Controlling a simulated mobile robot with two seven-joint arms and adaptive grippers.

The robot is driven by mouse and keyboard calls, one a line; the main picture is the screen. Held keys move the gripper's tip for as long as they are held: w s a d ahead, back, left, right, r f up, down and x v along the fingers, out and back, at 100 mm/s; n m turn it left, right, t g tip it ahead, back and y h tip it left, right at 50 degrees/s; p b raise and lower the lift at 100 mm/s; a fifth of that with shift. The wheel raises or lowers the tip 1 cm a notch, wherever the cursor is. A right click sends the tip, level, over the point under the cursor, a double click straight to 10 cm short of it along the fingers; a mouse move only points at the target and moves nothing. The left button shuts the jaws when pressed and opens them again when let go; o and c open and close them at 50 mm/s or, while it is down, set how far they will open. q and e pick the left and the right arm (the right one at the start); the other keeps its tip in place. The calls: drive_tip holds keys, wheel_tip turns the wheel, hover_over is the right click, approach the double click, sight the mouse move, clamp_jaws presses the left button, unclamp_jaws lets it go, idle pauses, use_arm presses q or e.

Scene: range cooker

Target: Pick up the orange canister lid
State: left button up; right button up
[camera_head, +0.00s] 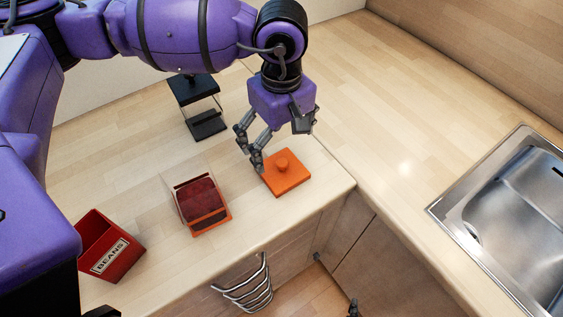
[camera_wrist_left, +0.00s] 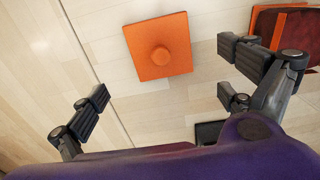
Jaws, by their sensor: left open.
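The orange canister lid (camera_head: 287,178) is a flat square with a round knob on top. It lies on the wooden counter near the front corner. In the left wrist view the lid (camera_wrist_left: 158,50) shows whole, beyond and between the spread fingers. My left gripper (camera_head: 278,143) is open and empty, just behind and above the lid in the head view. In the left wrist view the gripper (camera_wrist_left: 165,88) has its fingers wide apart, with no visible contact on the lid. A small dark tip at the bottom of the head view may belong to my right gripper; its jaws cannot be made out.
An open canister with dark red contents (camera_head: 213,222) stands left of the lid. A red box marked BEANS (camera_head: 108,248) is further left. A black-framed stand (camera_head: 207,124) is behind. A sink (camera_head: 520,220) is at right. The counter behind the lid is clear.

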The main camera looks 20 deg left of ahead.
sight(282, 162)
use_arm(q)
drive_tip(key=shift+s+d+f, duration=0.1)
drive_tip(key=shift+s+f, duration=0.05)
drive_tip(key=shift+f, duration=0.35)
drive_tip(key=shift+s+d+f, duration=0.1)
drive_tip(key=shift+f, duration=0.35)
wheel_tip(282, 162, down, 5)
drive_tip(key=shift+s+r+p, duration=0.15)
drive_tip(key=shift+p, duration=0.3)
drive_tip(key=shift+f, duration=0.35)
use_arm(e)
drive_tip(key=shift+r, duration=0.4)
drive_tip(key=shift+w, duration=0.1)
use_arm(q)
drive_tip(key=c, duration=1.1)
use_arm(e)
drive_tip(key=shift+w, duration=0.1)
